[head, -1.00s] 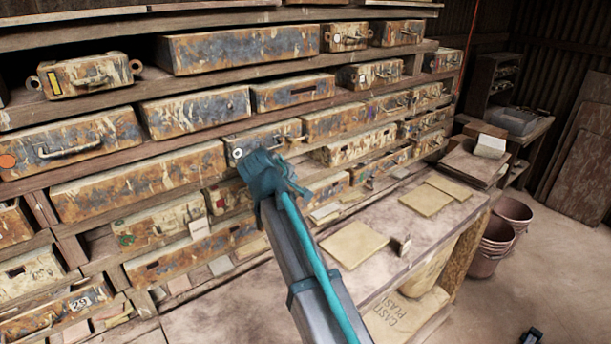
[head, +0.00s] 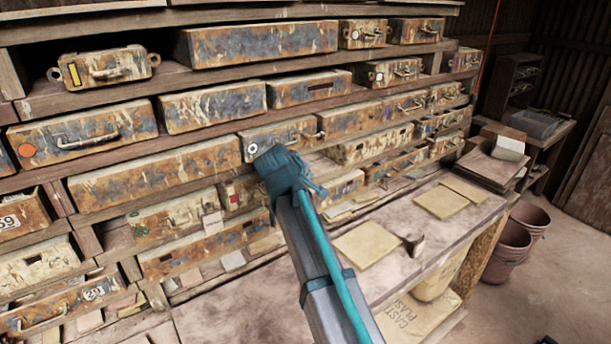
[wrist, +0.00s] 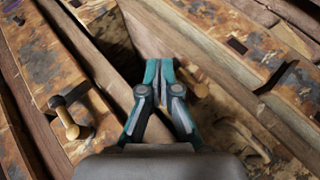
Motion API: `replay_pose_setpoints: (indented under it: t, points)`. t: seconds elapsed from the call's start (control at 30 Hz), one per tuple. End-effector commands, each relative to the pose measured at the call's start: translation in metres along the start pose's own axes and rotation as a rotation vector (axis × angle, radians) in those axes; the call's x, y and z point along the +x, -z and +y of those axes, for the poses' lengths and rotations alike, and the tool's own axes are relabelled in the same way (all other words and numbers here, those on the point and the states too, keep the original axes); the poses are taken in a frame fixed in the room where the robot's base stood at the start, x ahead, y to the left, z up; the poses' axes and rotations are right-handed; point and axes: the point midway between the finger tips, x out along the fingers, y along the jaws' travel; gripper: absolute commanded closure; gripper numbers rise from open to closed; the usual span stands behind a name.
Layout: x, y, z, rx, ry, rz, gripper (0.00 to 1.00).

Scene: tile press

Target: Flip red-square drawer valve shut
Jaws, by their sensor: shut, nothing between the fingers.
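The drawer with a red square (head: 233,198) sits in the rack at the middle left of the head view, below the drawer with a white ring mark. Its face is partly hidden by my gripper and arm, and its valve cannot be made out there. My gripper (wrist: 160,68) is shut and empty. In the head view it is in front of the rack, just right of and above the red square. In the wrist view a wooden-handled valve (wrist: 68,122) stands out from a rusty drawer front on the left, apart from my fingers. No red mark shows clearly there.
The white-ring drawer (head: 253,149) is close beside my gripper. The workbench (head: 395,200) below right holds flat tiles and a small dark piece. Buckets (head: 512,245) stand on the floor at right. In the wrist view a rounded knob (wrist: 194,84) lies just right of my fingers.

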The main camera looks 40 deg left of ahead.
Motion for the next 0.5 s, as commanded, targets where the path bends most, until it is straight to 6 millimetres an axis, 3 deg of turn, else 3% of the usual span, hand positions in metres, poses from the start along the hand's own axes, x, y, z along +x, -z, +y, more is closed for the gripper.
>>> replay_pose_setpoints:
  t: [0.17,0.33,0.5]
  points:
    - [-0.012,-0.003,0.009,0.002,-0.001,-0.002,1.00]
    - [-0.037,-0.008,0.029,0.007,-0.004,-0.004,1.00]
    - [-0.060,-0.010,0.035,0.007,-0.004,-0.003,1.00]
